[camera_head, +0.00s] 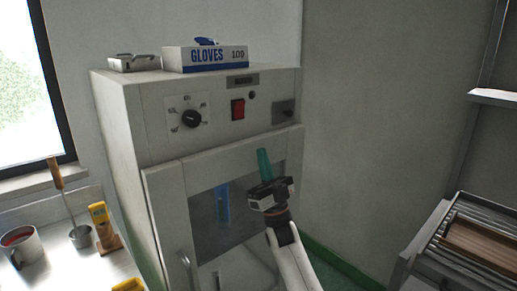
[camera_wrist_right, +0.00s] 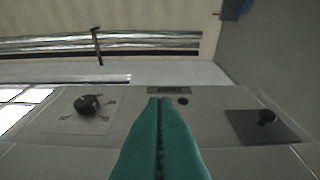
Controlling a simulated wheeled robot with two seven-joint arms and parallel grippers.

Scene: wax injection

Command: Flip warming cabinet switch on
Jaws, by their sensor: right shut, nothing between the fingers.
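The warming cabinet (camera_head: 130,120) is a pale box with a control panel above a windowed door. Its red rocker switch (camera_head: 238,109) sits mid-panel in a dark frame; I cannot tell which way it is tipped. My right gripper (camera_head: 263,151) has teal fingers pressed together, empty. In the head view they point up in front of the door's top edge, below and slightly right of the switch. In the wrist view the shut fingers (camera_wrist_right: 159,100) point at the panel and the switch does not show, apparently hidden behind them. My left gripper is out of view.
A black dial (camera_head: 191,118) is left of the switch; a dark latch plate (camera_head: 283,110) is right. A glove box (camera_head: 205,58) and metal tin (camera_head: 134,63) sit on top. A mug (camera_head: 22,246) and tools stand on the left bench. A rack (camera_head: 460,235) is at right.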

